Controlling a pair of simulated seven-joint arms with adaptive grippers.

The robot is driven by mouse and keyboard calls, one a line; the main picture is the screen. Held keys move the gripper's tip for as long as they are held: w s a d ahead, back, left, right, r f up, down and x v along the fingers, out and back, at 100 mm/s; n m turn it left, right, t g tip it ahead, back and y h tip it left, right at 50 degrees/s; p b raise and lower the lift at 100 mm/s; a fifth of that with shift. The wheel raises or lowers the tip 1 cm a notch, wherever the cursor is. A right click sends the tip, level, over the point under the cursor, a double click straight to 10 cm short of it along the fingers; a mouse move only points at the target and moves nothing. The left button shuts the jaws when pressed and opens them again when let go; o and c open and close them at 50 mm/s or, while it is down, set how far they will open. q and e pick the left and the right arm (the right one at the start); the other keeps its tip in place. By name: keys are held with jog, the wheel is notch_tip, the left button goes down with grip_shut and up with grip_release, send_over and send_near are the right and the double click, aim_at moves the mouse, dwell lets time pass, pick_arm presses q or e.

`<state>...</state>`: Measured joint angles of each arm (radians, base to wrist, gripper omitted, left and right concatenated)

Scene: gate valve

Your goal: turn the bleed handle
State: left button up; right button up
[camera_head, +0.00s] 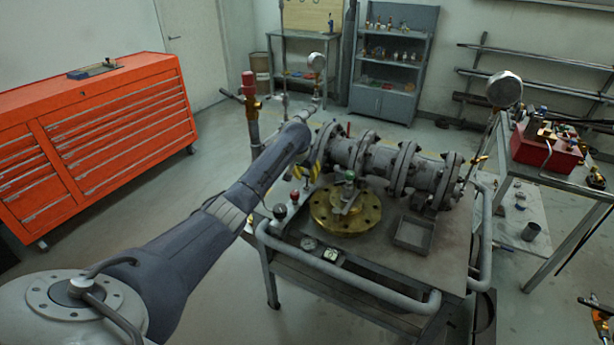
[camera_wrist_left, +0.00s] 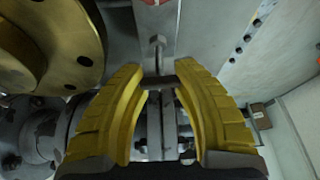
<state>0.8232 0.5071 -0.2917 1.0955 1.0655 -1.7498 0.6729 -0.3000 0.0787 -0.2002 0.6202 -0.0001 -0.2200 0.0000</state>
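My left gripper (camera_head: 306,172) has yellow fingers and is at the left end of the grey flanged valve pipe (camera_head: 345,152), beside the round brass flange (camera_head: 362,216). In the left wrist view, its two fingers (camera_wrist_left: 160,68) stand apart. A small dark crossbar on a grey stem (camera_wrist_left: 160,82) shows between them. It may be the bleed handle, but I cannot tell for sure. I cannot tell whether either finger touches it. In the head view this spot is hidden by my left gripper and forearm. My right gripper is not in view.
The metal cart (camera_head: 452,262) has a tubular front rail (camera_head: 345,282) and a small open tray (camera_head: 414,233). A red-capped valve (camera_head: 249,88) stands at its back left. A side table (camera_head: 560,178) holds a red box (camera_head: 545,150). A red tool cabinet (camera_head: 110,140) is at left.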

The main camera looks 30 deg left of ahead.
pick_arm(q)
grip_shut()
jog(key=shift+w+r, duration=0.1)
jog(key=shift+r, duration=0.05)
dwell(0.4)
